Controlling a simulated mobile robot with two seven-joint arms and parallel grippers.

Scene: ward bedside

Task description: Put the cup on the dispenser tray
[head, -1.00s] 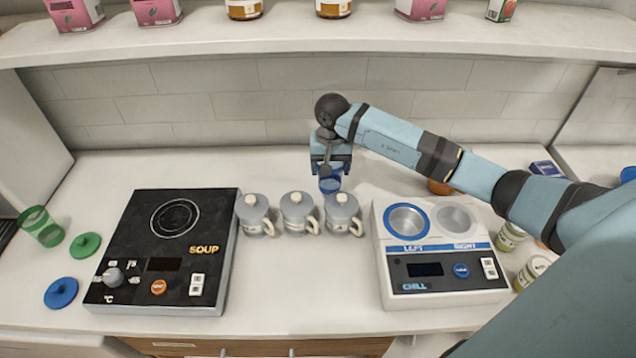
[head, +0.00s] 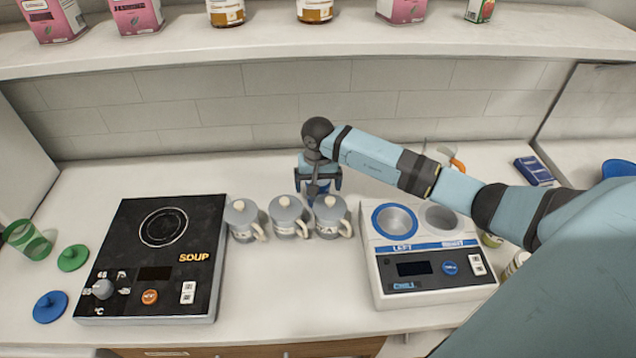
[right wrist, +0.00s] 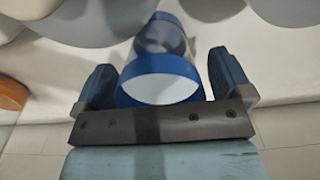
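A clear cup with a blue rim (right wrist: 160,66) stands behind the row of mugs. In the head view it is mostly hidden by my right gripper (head: 319,186) and the mugs. In the right wrist view, my right gripper (right wrist: 163,75) has one finger on each side of the cup, with narrow gaps that look like no firm contact. The gripper points down at the counter and appears open around the cup. My left gripper is in neither view. I cannot make out a dispenser tray in these frames.
Three grey lidded mugs (head: 287,217) stand just in front of my gripper. A black soup heater (head: 150,290) is left, a white chill unit (head: 375,275) right. A green cup (head: 28,240) lies far left by green and blue lids. A shelf (head: 300,55) hangs above.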

